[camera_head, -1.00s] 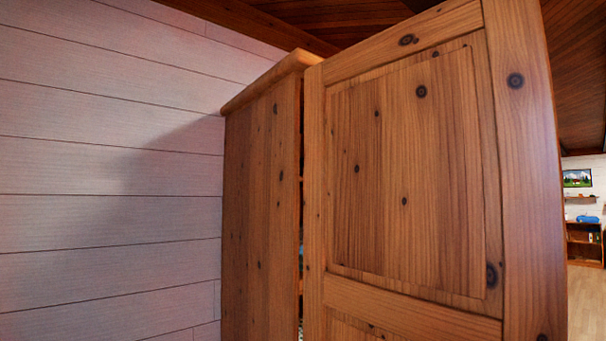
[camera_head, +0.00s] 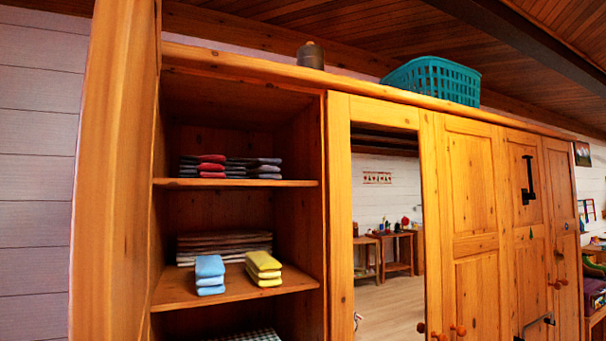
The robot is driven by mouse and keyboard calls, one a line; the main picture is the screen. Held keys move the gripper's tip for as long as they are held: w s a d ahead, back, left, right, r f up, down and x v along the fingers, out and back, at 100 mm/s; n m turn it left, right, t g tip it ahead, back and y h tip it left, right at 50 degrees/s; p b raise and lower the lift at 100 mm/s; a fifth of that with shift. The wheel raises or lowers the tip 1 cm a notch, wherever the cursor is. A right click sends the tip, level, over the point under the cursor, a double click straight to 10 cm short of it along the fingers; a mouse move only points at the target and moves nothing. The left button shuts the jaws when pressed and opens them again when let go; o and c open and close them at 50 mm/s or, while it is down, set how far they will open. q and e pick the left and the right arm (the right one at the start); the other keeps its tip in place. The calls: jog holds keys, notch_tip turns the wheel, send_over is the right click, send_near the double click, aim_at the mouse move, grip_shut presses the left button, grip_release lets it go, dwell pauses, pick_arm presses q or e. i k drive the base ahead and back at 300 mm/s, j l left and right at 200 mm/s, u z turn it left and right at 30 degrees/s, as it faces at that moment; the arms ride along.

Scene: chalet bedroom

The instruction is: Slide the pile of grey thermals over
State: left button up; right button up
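A pile of folded grey cloth (camera_head: 265,168), which looks like the thermals, lies on the upper shelf (camera_head: 240,183) of an open wardrobe bay. It is at the right of a row of folded piles. Darker grey folded cloth (camera_head: 236,169) lies close against its left side, and I cannot tell whether the two are one pile. A red and dark pile (camera_head: 204,166) lies further left. Neither of my grippers is in view.
The open wardrobe door (camera_head: 112,170) stands at the left. Light blue (camera_head: 209,275) and yellow (camera_head: 263,268) piles lie on the shelf below, before flat folded cloth (camera_head: 223,246). A mirror door (camera_head: 388,240) adjoins the bay. A teal basket (camera_head: 432,80) stands on top.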

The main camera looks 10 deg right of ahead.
aim_at(266, 169)
jog(key=i+l, duration=0.1)
jog(key=l, duration=0.3)
jog(key=i+l+u, duration=0.15)
jog(key=l, duration=0.25)
jog(key=i+l+u, duration=0.15)
jog(key=l, duration=0.4)
jog(key=i+l+u, duration=0.1)
jog(key=l, duration=0.45)
jog(key=i+l+u, duration=0.15)
jog(key=l, duration=0.45)
jog(key=i+l+u, duration=0.1)
jog(key=l, duration=0.45)
